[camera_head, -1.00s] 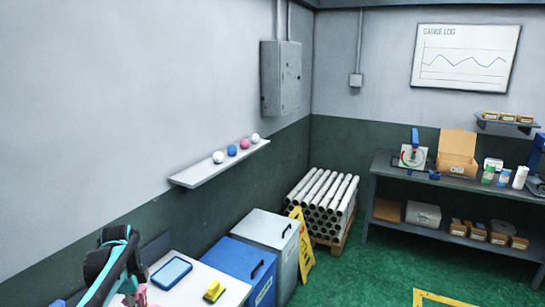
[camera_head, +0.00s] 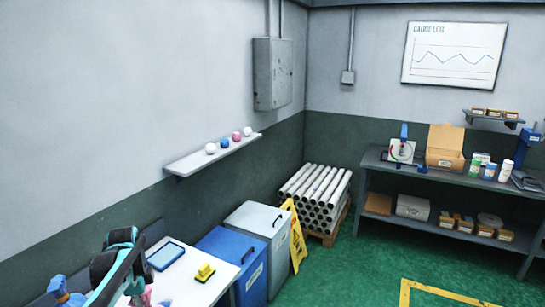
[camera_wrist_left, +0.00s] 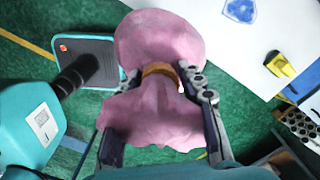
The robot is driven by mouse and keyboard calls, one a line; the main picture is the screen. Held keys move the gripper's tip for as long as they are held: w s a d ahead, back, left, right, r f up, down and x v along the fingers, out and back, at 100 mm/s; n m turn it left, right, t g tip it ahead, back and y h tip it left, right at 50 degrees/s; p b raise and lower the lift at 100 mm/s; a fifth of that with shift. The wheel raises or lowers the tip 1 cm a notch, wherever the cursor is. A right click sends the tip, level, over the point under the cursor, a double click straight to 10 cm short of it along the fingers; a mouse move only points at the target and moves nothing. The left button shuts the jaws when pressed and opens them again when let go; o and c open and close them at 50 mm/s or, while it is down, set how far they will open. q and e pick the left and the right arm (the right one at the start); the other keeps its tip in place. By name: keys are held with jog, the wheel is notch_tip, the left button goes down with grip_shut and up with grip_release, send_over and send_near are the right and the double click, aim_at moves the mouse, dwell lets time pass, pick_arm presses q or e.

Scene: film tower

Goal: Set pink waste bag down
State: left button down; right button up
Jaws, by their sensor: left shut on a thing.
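The pink waste bag (camera_wrist_left: 160,45) is a knotted bag with a tan band around its neck. It fills the middle of the left wrist view. My left gripper (camera_wrist_left: 158,110) is shut on the bag, one finger on each side near the band. The bag is above green floor beside the white table (camera_wrist_left: 240,50). In the head view only a bit of the pink bag (camera_head: 143,296) shows, below my left arm at the bottom left, beside the white table (camera_head: 185,283). My right gripper is not in view.
On the table are a blue-framed tablet (camera_head: 165,257) and a yellow block-like tool (camera_head: 204,272). A blue bin (camera_head: 222,247), a grey bin (camera_head: 255,222) and a yellow floor sign (camera_head: 296,236) stand beyond it. Open green floor (camera_head: 345,265) lies to the right.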

pick_arm(q)
jog(key=s+d+f+n+b, duration=0.4)
jog(key=d+f+n, duration=0.3)
jog(key=d+f, duration=0.2)
jog(key=s+d+f+n+b, duration=0.4)
jog(key=d+f+n, duration=0.3)
jog(key=f, duration=0.5)
jog(key=d+b, duration=0.1)
jog(key=d, duration=0.1)
jog(key=shift+d+f+n+b, duration=0.25)
jog(key=shift+d+n+b, duration=0.05)
jog(key=shift+b, duration=0.05)
jog(key=shift+s, duration=0.1)
